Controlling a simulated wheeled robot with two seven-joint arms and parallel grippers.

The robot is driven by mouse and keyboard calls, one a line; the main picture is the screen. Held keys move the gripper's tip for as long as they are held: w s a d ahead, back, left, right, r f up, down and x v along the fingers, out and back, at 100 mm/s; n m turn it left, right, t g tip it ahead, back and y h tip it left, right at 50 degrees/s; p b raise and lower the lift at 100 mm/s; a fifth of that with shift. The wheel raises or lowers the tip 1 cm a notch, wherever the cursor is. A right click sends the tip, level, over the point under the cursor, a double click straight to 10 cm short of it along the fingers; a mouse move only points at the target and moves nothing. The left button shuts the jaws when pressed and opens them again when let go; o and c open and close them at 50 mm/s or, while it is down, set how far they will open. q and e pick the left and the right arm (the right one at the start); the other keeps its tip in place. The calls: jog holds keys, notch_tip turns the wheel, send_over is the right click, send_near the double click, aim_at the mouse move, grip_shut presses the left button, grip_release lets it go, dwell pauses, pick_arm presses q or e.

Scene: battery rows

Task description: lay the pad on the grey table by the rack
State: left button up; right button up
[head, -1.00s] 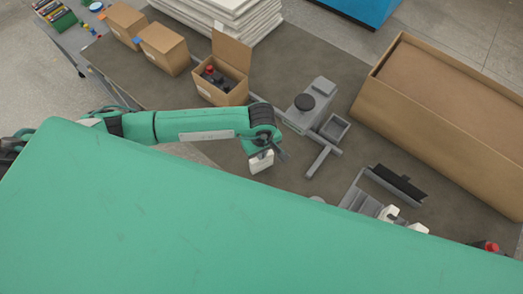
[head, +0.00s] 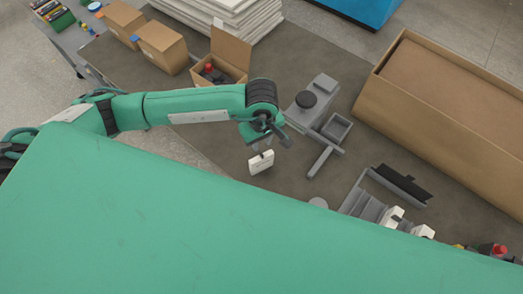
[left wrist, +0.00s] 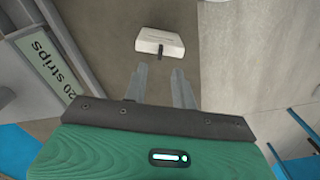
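A small white pad-like block (head: 261,162) with a dark tab is on the grey-brown table (head: 215,135), left of the grey stepped rack (head: 366,206). I cannot tell for sure that it is the pad. My left gripper (head: 263,147) is just above it in the head view. In the left wrist view the white block (left wrist: 160,42) lies ahead of my left gripper (left wrist: 160,80), whose fingers are apart with nothing between them. White blocks (head: 393,216) like it sit at the rack, partly hidden by my green body. My right gripper is not in view.
A grey welder-like device (head: 313,95) stands right of the gripper. An open carton (head: 229,63) stands behind it, and a large cardboard box (head: 440,110) fills the right. A black flat piece (head: 402,183) lies by the rack. White boards (head: 220,12) are stacked behind.

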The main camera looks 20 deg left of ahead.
pick_arm(q)
jog(key=shift+r+b, duration=0.65)
jog(key=shift+r, duration=1.95)
jog(key=shift+d, duration=0.1)
